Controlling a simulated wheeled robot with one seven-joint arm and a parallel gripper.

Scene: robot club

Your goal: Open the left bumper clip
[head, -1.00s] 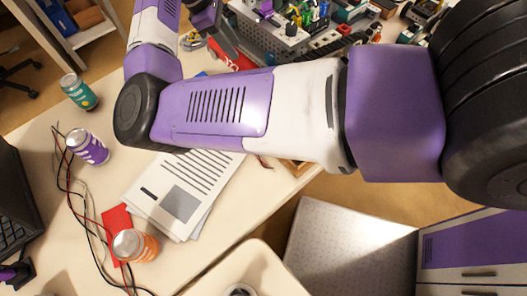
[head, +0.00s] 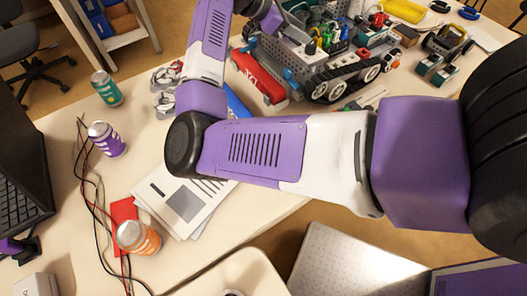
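A grey tracked robot (head: 307,65) stands on the table at the upper middle, with black tracks along its near side. A red bumper (head: 258,77) with white lettering sits at its front left end. A small blue part (head: 291,76) shows near the bumper's right end, and another blue part (head: 251,43) shows near its far left end; I cannot tell for sure which is the left clip. My gripper (head: 271,19) is at the top edge, above and behind the bumper. It is small and partly cut off, so its fingers are not clear.
Papers (head: 187,200), a red card (head: 122,215), an orange can (head: 138,238), a purple can (head: 106,139), a teal can (head: 106,89) and loose cables (head: 92,190) lie at the left. A blue strip (head: 236,104) and a small wheeled vehicle (head: 447,42) are also on the table.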

